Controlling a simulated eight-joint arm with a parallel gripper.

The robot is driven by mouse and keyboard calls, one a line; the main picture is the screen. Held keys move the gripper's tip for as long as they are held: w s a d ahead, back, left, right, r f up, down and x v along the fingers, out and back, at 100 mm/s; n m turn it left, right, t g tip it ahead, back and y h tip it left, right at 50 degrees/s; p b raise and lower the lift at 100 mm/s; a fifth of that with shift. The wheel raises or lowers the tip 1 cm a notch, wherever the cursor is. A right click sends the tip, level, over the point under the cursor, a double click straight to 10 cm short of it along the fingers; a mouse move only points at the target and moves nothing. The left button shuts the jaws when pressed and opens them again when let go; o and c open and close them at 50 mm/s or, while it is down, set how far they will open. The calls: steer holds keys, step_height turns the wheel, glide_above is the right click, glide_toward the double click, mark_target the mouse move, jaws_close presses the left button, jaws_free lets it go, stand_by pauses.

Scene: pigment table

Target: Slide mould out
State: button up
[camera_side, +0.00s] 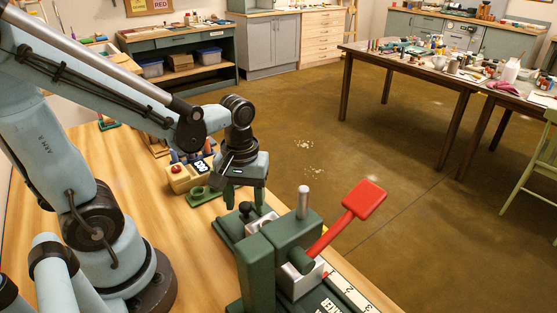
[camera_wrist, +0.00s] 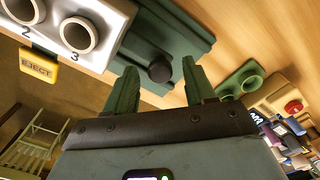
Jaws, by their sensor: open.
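The mould (camera_wrist: 108,14) is a white block with round cups numbered 2 and 3, at the upper left of the wrist view. Its near end shows in the side view as a white block (camera_side: 262,225) at the green press (camera_side: 256,268). A black knob (camera_wrist: 160,69) stands on the green base (camera_wrist: 148,48) beside the mould; it also shows in the side view (camera_side: 245,208). My gripper (camera_side: 243,196) is open and empty, pointing down just above the knob. In the wrist view the knob appears between its green fingers (camera_wrist: 161,80).
A red lever paddle (camera_side: 365,200) and a metal post (camera_side: 303,202) rise from the press. A yellow EJECT tag (camera_wrist: 37,65) is by the cups. A small green holder (camera_side: 203,195) and a tan box with a red button (camera_side: 181,180) stand behind. The wooden bench (camera_side: 175,225) is clear at left.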

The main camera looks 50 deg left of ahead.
jaws_close()
stand_by(0.4)
steer(key=shift+a, duration=0.1)
steer(key=a, duration=0.8)
steer(key=shift+a, duration=0.3)
jaws_free()
steer(key=shift+d, duration=0.1)
steer(key=shift+r, duration=0.1)
step_height(320, 180, up, 12)
stand_by(0.5)
